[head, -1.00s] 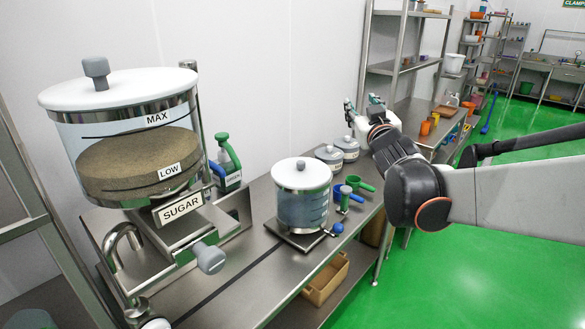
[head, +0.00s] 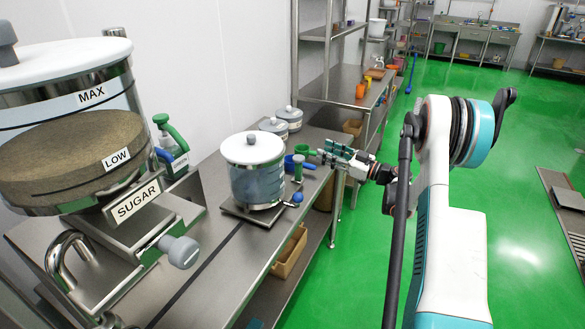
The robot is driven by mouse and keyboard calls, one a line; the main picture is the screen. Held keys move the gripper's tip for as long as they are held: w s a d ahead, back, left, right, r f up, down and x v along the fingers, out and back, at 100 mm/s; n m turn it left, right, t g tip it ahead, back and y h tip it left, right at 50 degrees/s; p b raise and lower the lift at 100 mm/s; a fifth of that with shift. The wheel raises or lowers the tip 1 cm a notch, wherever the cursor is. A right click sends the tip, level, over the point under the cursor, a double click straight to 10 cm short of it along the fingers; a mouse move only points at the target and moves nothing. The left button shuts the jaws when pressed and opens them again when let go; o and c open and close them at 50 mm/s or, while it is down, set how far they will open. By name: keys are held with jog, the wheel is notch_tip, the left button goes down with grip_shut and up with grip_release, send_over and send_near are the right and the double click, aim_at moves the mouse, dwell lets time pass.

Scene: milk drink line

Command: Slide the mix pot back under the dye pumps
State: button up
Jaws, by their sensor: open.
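A clear pot with a white lid and grey knob (head: 257,185) stands upright on a dark square plate on the steel bench; I take it for the mix pot, but no label shows. A green-topped pump bottle (head: 171,142) stands behind the sugar hopper, against the wall. A blue part beside it is mostly hidden by the hopper. My gripper (head: 326,150) is open and empty, right of the pot and apart from it, pointing left. It is close to a green-handled scoop (head: 305,151) in the picture; whether they touch I cannot tell.
The sugar hopper (head: 75,160) fills the left side. Grey lidded jars (head: 289,117) stand behind the pot. A blue scoop (head: 290,163) and a blue ball knob (head: 297,198) are at the pot's right. The bench's front strip is clear; green floor lies to the right.

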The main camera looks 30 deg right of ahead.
jog(key=g, duration=0.2)
send_near(302, 167)
jog(key=v, duration=0.2)
jog(key=shift+y, duration=0.3)
jog(key=b+x, duration=0.3)
jog(key=x, duration=1)
jog(key=shift+w+f, duration=0.1)
jog(key=shift+w, duration=0.05)
jog(key=shift+c, duration=0.6)
grip_shut()
